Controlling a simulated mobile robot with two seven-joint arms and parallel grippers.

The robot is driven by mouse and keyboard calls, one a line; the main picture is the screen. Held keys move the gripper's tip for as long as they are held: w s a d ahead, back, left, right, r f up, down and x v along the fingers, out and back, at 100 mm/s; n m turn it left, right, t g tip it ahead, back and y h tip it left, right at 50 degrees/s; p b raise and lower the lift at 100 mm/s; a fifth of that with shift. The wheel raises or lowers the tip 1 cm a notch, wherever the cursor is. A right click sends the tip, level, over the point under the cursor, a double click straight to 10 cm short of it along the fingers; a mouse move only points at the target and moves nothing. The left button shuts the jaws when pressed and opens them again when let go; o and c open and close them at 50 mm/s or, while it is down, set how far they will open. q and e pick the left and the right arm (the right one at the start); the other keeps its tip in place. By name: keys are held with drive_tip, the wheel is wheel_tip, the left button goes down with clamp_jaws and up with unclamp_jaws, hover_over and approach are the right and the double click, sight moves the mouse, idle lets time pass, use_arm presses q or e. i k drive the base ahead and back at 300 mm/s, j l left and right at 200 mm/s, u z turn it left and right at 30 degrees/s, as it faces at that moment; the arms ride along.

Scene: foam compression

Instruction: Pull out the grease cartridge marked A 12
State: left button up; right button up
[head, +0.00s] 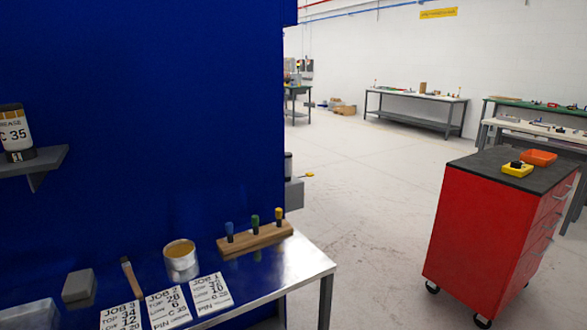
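A grease cartridge marked C 35 (15,132) stands upright on a small grey wall shelf (42,162) at the left edge of the head view. It has a dark cap, an orange band and a white label. No cartridge marked A 12 can be read in this view. A dark object (288,166), partly hidden by the blue panel's edge, sits on a grey ledge (294,192); I cannot tell what it is. Neither of my grippers is in view.
A blue panel (150,100) fills the left. Below, a metal bench (300,262) holds job cards (168,308), a tin (181,262), a brush (131,278) and a wooden block with tools (255,240). A red drawer cart (480,230) stands right; floor between is clear.

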sight(289, 156)
drive_tip(key=l+u, duration=0.1)
drive_tip(key=u, duration=1.2)
drive_tip(key=l+u, duration=0.75)
drive_tip(key=k+l+u, duration=0.2)
drive_tip(key=l, duration=0.25)
drive_tip(key=l+u, duration=0.25)
drive_tip(key=l, duration=0.2)
drive_tip(key=k+l+u, duration=0.1)
drive_tip(key=l, duration=0.3)
drive_tip(key=k+l+u, duration=0.1)
drive_tip(key=k+l, duration=0.3)
drive_tip(key=l, duration=0.2)
drive_tip(key=k+l, duration=0.15)
drive_tip(key=l, duration=0.25)
drive_tip(key=k+l, duration=0.2)
drive_tip(key=l, duration=0.15)
drive_tip(key=k+l, duration=0.15)
drive_tip(key=l, duration=0.2)
